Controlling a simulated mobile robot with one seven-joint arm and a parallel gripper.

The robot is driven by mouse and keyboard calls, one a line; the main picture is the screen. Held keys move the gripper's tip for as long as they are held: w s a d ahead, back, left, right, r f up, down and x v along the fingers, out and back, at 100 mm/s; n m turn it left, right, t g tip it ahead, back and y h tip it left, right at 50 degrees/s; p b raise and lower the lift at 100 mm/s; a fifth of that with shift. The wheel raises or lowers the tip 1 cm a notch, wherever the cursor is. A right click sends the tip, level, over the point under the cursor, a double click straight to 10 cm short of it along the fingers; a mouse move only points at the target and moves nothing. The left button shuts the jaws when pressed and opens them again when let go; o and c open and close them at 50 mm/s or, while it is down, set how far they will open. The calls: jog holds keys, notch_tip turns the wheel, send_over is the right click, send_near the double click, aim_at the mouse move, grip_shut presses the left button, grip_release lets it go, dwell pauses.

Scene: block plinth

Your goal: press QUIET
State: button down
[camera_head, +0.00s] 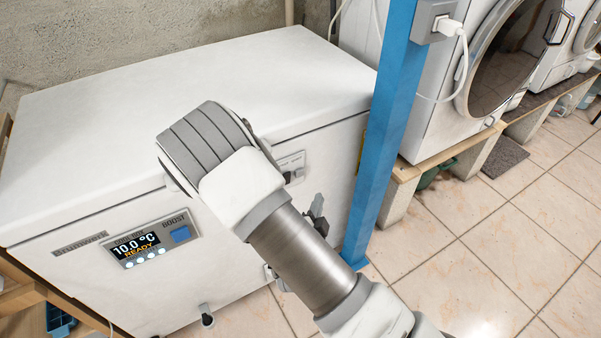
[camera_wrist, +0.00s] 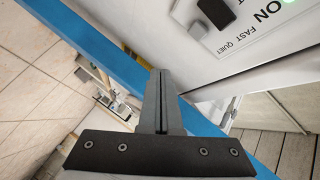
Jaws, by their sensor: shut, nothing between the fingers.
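The QUIET label (camera_wrist: 234,47) is printed small on a white panel (camera_wrist: 262,42) at the top right of the wrist view, beside FAST and part of a larger word ending in ON. A dark switch-like part (camera_wrist: 216,12) and a smaller grey part (camera_wrist: 198,29) sit by these labels; I cannot tell which label belongs to which. In the head view a small panel (camera_head: 291,160) is on the white chest freezer's front (camera_head: 226,247), partly behind my arm. My gripper (camera_wrist: 162,76) is shut and empty, its tips apart from the labels in the picture; the depth gap is unclear.
A blue post (camera_head: 385,130) stands just right of the freezer and crosses the wrist view behind my gripper. A display (camera_head: 137,247) reads 10.0 °C READY, beside a blue BOOST button (camera_head: 181,234).

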aim_at(304, 174)
jog(key=w+a, duration=0.3)
jog(key=w, duration=0.2)
jog(key=shift+w+a, duration=0.25)
jog(key=shift+a, duration=0.1)
dwell(1.8)
jog(key=shift+w+a+b, duration=0.25)
jog(key=shift+w+b, duration=0.1)
jog(key=shift+b, duration=0.1)
jog(key=shift+w+a, duration=0.25)
jog(key=shift+w, duration=0.1)
dwell(0.7)
jog(key=shift+s, duration=0.1)
jog(key=shift+s+d+b, duration=0.4)
jog(key=shift+s+d, duration=0.1)
jog(key=shift+s, duration=0.1)
